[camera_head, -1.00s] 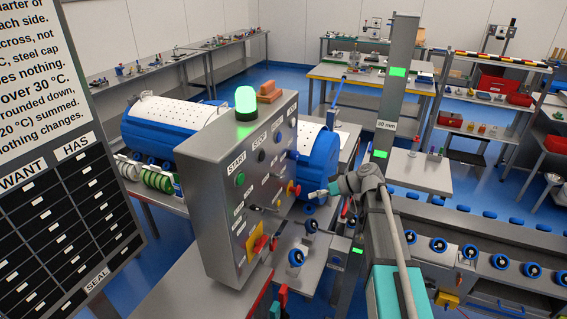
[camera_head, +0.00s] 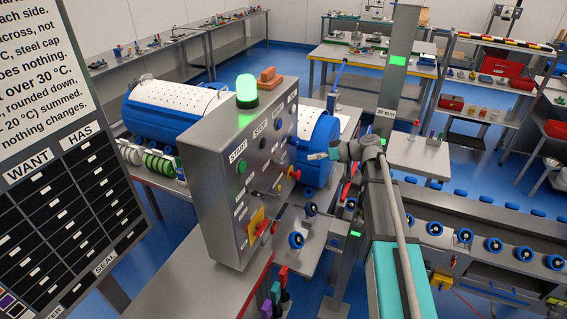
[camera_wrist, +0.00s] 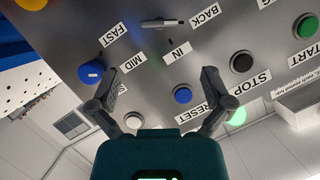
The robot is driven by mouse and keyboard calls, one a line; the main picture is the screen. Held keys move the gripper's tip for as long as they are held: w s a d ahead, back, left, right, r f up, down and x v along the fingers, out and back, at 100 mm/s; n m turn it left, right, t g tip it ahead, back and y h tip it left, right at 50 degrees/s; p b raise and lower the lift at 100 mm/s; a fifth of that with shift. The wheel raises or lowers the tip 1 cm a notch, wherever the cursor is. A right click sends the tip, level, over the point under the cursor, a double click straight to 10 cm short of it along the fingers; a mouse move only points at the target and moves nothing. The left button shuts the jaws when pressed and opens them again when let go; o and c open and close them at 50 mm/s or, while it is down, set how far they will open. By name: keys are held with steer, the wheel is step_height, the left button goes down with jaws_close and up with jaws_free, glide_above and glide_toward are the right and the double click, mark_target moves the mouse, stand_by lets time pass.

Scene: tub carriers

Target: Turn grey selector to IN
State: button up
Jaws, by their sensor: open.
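The grey selector (camera_wrist: 163,23) shows at the top of the wrist view as a narrow grey bar lying roughly level in the picture, with a pale mark towards its right end. The IN label (camera_wrist: 179,52) is below it and the BACK label (camera_wrist: 204,15) to its right. My gripper (camera_wrist: 161,76) is open and empty, its fingers apart and short of the selector in the picture. In the head view my gripper (camera_head: 318,156) hangs right of the grey control panel (camera_head: 215,195), apart from its face. There the selector is too small to make out.
Near the fingers are a blue speed knob (camera_wrist: 91,72), a blue button (camera_wrist: 183,95) by RESET and a black STOP button (camera_wrist: 242,62). A lit green beacon (camera_head: 246,92) tops the panel. A metal post (camera_head: 397,75) and a roller conveyor (camera_head: 480,220) stand at right.

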mark_target(284, 162)
steer(key=b+x, duration=0.3)
steer(key=x, duration=0.8)
steer(key=shift+a+f+b, duration=0.1)
steer(key=shift+b, duration=0.2)
steer(key=c, duration=0.9)
steer(key=shift+c, duration=0.5)
